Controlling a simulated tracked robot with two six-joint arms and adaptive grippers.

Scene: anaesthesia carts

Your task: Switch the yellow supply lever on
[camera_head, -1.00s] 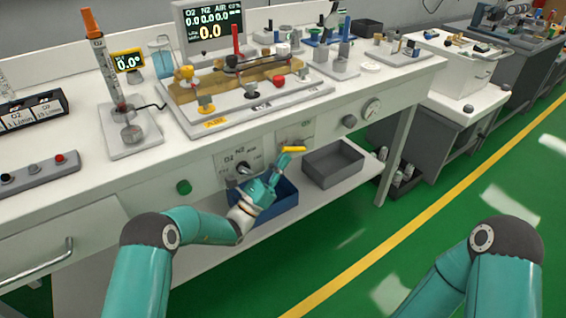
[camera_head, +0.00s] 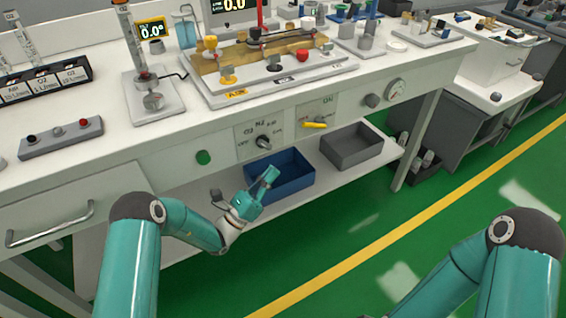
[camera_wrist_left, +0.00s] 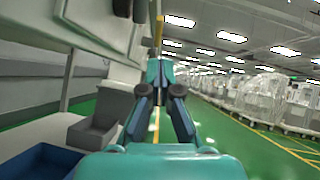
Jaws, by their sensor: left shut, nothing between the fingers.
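The yellow supply lever (camera_head: 314,125) sits on a small light panel on the bench front, right of the panel with the black selector knob (camera_head: 264,142). The lever lies roughly level; I cannot read the panel's marks well enough to tell its setting. My left gripper (camera_head: 271,173) is shut and empty, below and left of the lever, in front of the blue bin and clear of the panel. In the left wrist view its fingertips (camera_wrist_left: 160,72) are together with nothing between them. My right gripper is out of view.
A blue bin (camera_head: 303,187) and a grey bin (camera_head: 352,159) stand on the lower shelf. A grey knob (camera_head: 372,101) and a gauge (camera_head: 396,90) are right of the lever. The green floor in front is open.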

